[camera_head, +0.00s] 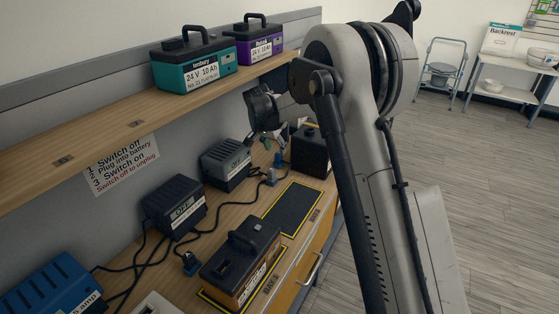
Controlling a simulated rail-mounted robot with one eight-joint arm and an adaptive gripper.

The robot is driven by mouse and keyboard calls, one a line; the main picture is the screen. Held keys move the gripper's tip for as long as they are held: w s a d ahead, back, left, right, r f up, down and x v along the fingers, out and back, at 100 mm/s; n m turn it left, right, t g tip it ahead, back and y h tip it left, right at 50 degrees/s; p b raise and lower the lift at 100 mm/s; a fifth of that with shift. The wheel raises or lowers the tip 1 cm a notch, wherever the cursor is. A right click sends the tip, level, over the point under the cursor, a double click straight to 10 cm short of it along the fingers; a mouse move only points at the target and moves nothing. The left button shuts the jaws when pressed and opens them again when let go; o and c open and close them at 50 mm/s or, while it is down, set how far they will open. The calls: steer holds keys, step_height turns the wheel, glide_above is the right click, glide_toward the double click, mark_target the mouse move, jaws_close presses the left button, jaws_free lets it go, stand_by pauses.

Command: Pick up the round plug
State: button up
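Two small dark blue plugs are on the bench. One (271,177) stands beside the grey charger, with a pale top and a cable. The other (190,263) lies by the black charger, left of the orange-and-black battery. Both are too small for me to tell which is round. My gripper (268,138) hangs over the back of the bench, right of the grey charger and above and behind the nearer-to-it plug. Its fingertips are small and partly lost against cables and dark items, so its opening and anything between the fingers are unclear.
A grey charger (226,164), black charger (172,205) and blue charger (50,288) line the wall with loose cables. An orange-and-black battery (240,262) stands in front. A dark box (311,152) stands right. The marked pad (292,208) is empty. A shelf (110,107) with two batteries overhangs.

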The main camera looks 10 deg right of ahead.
mark_target(277, 154)
steer(key=shift+x, duration=3.15)
steer(key=shift+w, duration=0.15)
steer(key=shift+c, duration=0.5)
steer(key=shift+r, duration=0.1)
jaws_close()
